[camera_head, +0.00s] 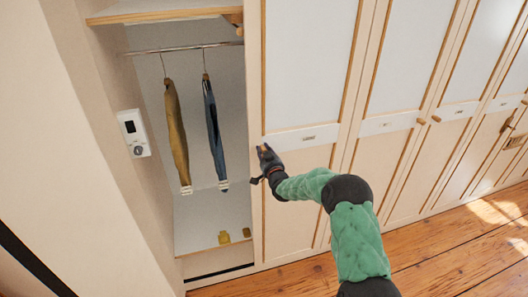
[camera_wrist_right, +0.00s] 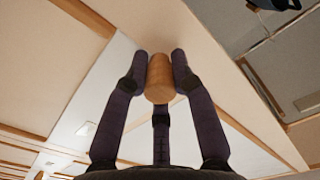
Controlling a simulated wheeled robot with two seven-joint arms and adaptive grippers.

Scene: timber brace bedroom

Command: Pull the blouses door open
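A pale wardrobe door (camera_head: 302,60) with wood trim stands just right of an open compartment. A small label plate (camera_head: 308,138) sits on its middle rail; I cannot read the text. My right gripper (camera_head: 266,156) is at the door's left edge, at rail height. In the right wrist view, its fingers (camera_wrist_right: 161,65) lie on both sides of a round wooden knob (camera_wrist_right: 160,82) and appear closed on it. The knob is mostly hidden by the hand in the head view. I cannot tell whether the door is ajar. My left gripper is not in view.
The open compartment holds a mustard garment (camera_head: 176,130) and a blue garment (camera_head: 213,125) on a rail (camera_head: 180,48). A white wall control (camera_head: 133,133) is at left. More wardrobe doors (camera_head: 410,60) run right. The wooden floor (camera_head: 455,262) looks clear.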

